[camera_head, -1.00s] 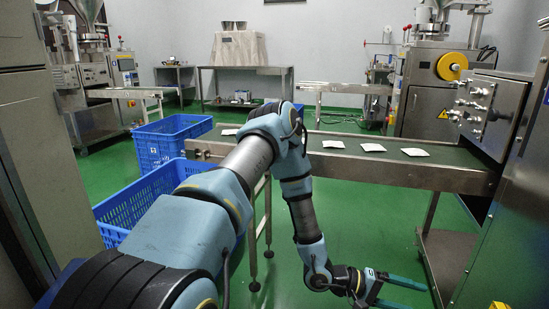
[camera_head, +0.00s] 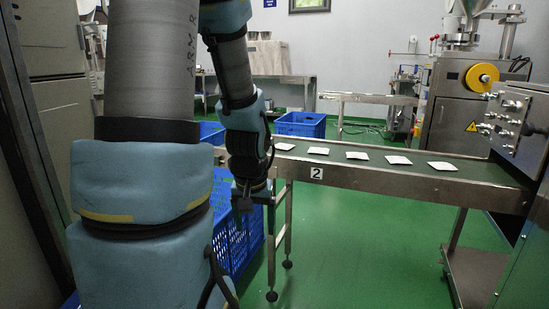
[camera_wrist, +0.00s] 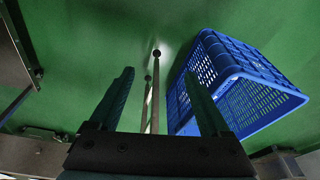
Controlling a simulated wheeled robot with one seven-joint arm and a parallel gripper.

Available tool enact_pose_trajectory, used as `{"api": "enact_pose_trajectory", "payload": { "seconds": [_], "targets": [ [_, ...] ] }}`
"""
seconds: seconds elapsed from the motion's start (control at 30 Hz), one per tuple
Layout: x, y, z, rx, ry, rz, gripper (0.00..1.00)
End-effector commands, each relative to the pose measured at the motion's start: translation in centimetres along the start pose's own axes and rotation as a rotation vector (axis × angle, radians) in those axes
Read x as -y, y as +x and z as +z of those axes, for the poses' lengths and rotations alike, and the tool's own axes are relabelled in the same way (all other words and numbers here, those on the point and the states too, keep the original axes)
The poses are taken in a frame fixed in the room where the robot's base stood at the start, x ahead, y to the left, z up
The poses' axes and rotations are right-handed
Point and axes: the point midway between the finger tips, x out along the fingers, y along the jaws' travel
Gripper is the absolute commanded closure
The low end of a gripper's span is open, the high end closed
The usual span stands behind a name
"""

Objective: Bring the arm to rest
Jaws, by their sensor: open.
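My arm (camera_head: 240,90) rises large at the left of the head view and bends down at the left end of the conveyor. My gripper (camera_wrist: 159,73) is open and empty in the wrist view, with its two dark green fingers apart. In the head view the gripper hangs low beside the conveyor's end legs, and its fingers are hard to make out. In the wrist view a blue crate (camera_wrist: 262,100) lies beyond the right finger, and thin conveyor legs (camera_wrist: 155,95) show between the fingers.
The conveyor (camera_head: 400,178) carries several white teabag packets (camera_head: 357,155). A blue crate (camera_head: 222,235) stands on the floor behind my arm, partly hidden. Another blue crate (camera_head: 301,124) stands behind the conveyor. A packing machine (camera_head: 468,95) is at the right. The green floor (camera_head: 370,250) in front is clear.

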Motion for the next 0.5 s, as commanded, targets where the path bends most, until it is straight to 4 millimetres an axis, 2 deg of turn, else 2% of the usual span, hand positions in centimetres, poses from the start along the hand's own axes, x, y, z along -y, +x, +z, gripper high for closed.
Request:
{"api": "enact_pose_trajectory", "payload": {
  "seconds": [0.03, 0.2, 0.23, 0.5],
  "targets": [
    [0.6, -1.0, 0.9, 0.013, -0.015, -0.003, 0.19],
    [1.6, -3.7, 4.4, 0.079, -0.052, 0.018, 0.19],
    [1.6, -4.9, 4.0, 0.08, -0.047, 0.017, 0.19],
    [1.6, -10.1, 2.6, 0.08, -0.045, 0.016, 0.19]
  ]
}}
